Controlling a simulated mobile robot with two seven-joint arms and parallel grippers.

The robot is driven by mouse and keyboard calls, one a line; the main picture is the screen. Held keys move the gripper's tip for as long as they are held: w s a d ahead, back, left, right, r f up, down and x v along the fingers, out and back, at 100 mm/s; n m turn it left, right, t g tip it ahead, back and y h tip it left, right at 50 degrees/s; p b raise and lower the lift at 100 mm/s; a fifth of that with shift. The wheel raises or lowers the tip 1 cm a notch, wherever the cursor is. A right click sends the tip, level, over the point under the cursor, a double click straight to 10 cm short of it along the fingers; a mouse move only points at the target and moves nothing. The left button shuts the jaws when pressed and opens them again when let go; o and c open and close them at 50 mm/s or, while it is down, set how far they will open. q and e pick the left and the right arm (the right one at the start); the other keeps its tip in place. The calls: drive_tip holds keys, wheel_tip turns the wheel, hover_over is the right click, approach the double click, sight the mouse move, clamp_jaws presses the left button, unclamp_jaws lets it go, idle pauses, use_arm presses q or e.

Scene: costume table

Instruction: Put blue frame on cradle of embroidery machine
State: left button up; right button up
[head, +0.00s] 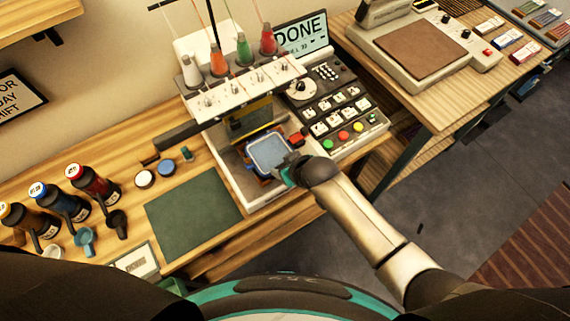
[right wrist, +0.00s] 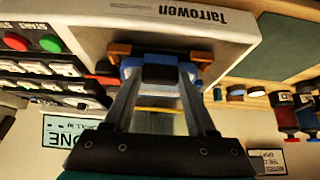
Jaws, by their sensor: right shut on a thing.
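The blue frame (head: 268,153), with a pale panel inside its blue rim, is at the front of the embroidery machine (head: 242,185), below the needle head. My right gripper (head: 290,169) is shut on the frame's near edge. In the right wrist view the two fingers (right wrist: 159,76) close on the frame's blue edge piece (right wrist: 150,64). Orange-brown cradle parts (right wrist: 200,57) show on both sides of it. The frame covers most of the cradle, so I cannot tell whether it rests in it or hovers just above. My left gripper is out of view.
The needle head with coloured thread cones (head: 243,50) overhangs the frame closely. The button panel (head: 330,105) stands to the right, below a screen (head: 302,35) reading DONE. A green mat (head: 193,213), bottles (head: 92,185) and small jars lie to the left.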

drive_tip(key=shift+f+b, duration=0.3)
drive_tip(key=shift+f, duration=0.15)
idle(0.6)
drive_tip(key=o, duration=1.4)
drive_tip(key=shift+c, duration=0.2)
drive_tip(key=shift+r, duration=0.1)
wheel_tip(320, 180, up, 4)
drive_tip(key=p, duration=0.5)
drive_tip(key=shift+r, duration=0.15)
